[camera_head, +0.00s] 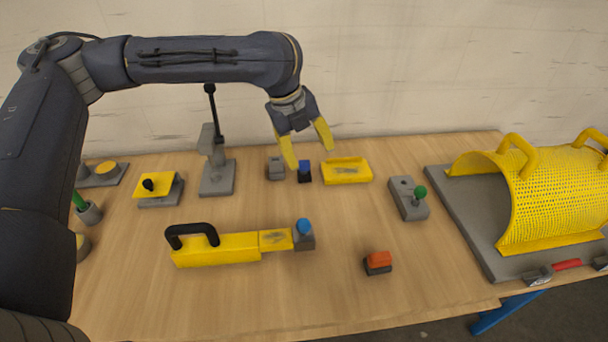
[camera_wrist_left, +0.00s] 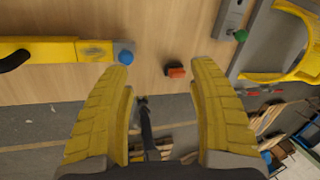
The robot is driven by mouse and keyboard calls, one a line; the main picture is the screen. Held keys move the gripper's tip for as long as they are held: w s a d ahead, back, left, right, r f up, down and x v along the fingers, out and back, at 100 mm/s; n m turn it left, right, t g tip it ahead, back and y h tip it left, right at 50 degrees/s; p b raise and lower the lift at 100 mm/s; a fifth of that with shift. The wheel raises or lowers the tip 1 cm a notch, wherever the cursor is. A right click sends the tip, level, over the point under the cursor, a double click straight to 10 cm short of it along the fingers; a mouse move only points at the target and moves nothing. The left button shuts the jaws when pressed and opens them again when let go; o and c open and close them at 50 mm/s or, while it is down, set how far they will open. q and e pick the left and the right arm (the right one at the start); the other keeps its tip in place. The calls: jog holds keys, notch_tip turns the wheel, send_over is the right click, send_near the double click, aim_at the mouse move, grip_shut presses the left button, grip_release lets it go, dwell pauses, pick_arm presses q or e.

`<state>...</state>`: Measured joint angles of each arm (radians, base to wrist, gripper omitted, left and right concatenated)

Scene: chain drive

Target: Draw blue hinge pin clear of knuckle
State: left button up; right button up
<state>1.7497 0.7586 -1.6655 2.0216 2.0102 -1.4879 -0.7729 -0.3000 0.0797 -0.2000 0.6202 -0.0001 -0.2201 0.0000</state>
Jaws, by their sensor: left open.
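The blue hinge pin (camera_head: 304,227) shows as a round blue head on top of a small grey knuckle (camera_head: 304,242), at the right end of a yellow bar (camera_head: 215,250) with a black handle. In the left wrist view the blue head (camera_wrist_left: 124,52) is just beyond the tip of the left-hand finger. The shaft of the pin is hidden. My left gripper (camera_head: 305,143) is open and empty, with yellow fingers spread. It is raised above the back of the table, behind the pin and apart from it. My right gripper is not in view.
An orange-topped block (camera_head: 378,261) lies right of the knuckle. A dark blue block (camera_head: 304,172) and a yellow tray (camera_head: 347,171) are at the back. A green-knobbed plate (camera_head: 409,198) and yellow mesh guard (camera_head: 560,195) stand right. The table's front middle is clear.

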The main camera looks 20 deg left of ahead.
aim_at(303, 221)
pick_arm(q)
jog(key=s+f+m+g+y, duration=0.2)
jog(key=s+f+m+y, duration=0.1)
jog(key=s+f+m, duration=0.25)
jog(key=f, duration=1.6)
jog(key=shift+d+f, duration=0.2)
jog(key=shift+f, duration=0.05)
grip_shut()
